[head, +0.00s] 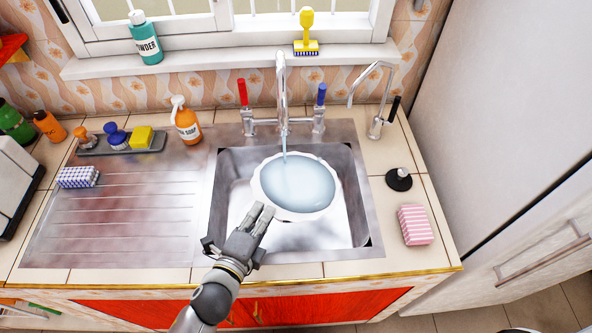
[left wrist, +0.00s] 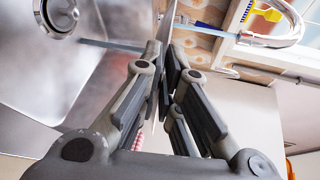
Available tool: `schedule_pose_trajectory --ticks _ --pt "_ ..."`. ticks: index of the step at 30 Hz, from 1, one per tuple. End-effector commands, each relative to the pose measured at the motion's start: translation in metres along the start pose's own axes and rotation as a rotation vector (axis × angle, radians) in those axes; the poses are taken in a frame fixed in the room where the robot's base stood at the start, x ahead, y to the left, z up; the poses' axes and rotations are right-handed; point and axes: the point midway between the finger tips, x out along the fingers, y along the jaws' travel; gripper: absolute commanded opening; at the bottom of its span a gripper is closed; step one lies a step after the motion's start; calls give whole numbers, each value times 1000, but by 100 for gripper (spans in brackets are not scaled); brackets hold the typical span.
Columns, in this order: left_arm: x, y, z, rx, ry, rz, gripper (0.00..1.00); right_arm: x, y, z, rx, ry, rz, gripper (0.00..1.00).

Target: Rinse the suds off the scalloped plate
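The scalloped plate (head: 296,184), white-rimmed with a pale blue face, is held over the sink basin (head: 228,190), face toward the head camera. No distinct foam shows on its face. My left gripper (head: 264,212) is shut on the plate's near rim. In the left wrist view the plate (left wrist: 167,32) shows edge-on between the fingers (left wrist: 165,85). Water (head: 284,144) runs from the tap (head: 282,85) onto the plate's upper part. The tap has a red handle (head: 242,93) and a blue handle (head: 320,95). My right gripper is not in view.
An orange soap bottle (head: 187,124) and a tray with a yellow sponge (head: 141,137) stand left of the tap. A second slim tap (head: 375,120), a black stopper (head: 398,180) and a pink striped sponge (head: 415,225) are at right. The drainboard (head: 125,215) is mostly clear.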

Motion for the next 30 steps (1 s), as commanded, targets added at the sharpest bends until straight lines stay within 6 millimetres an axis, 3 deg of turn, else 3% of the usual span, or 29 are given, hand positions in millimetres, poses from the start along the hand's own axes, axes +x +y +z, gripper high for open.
schedule_pose_trajectory --ticks 15,30 --pt "-32 4 -12 -2 0 -6 0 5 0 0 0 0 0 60" --pt "-34 3 -12 -1 0 -7 0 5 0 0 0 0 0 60"
